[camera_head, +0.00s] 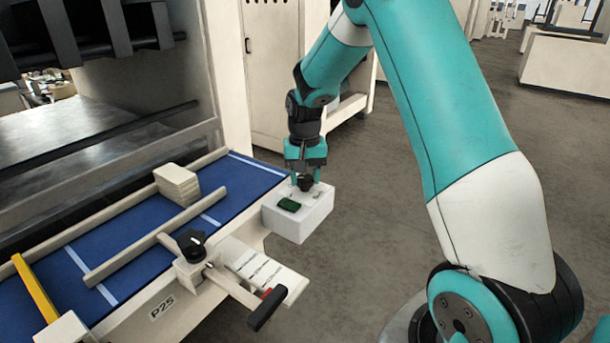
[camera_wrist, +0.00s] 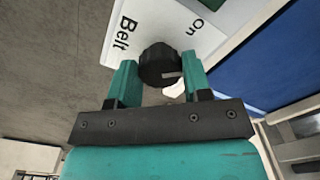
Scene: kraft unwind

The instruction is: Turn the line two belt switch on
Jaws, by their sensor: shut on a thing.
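The belt switch is a black rotary knob (camera_wrist: 161,65) on a white box (camera_head: 309,222) at the end of the blue conveyor. In the wrist view the words "Belt" and "On" are printed on the box, and a light mark on the knob points to the right, not straight at "On". My gripper (camera_head: 306,176) reaches down from above onto the knob. In the wrist view its two teal fingers (camera_wrist: 160,80) stand on either side of the knob and are shut on it. A dark green rectangle (camera_head: 289,205) shows on the box top, left of the knob.
Grey floor lies open right of the box.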

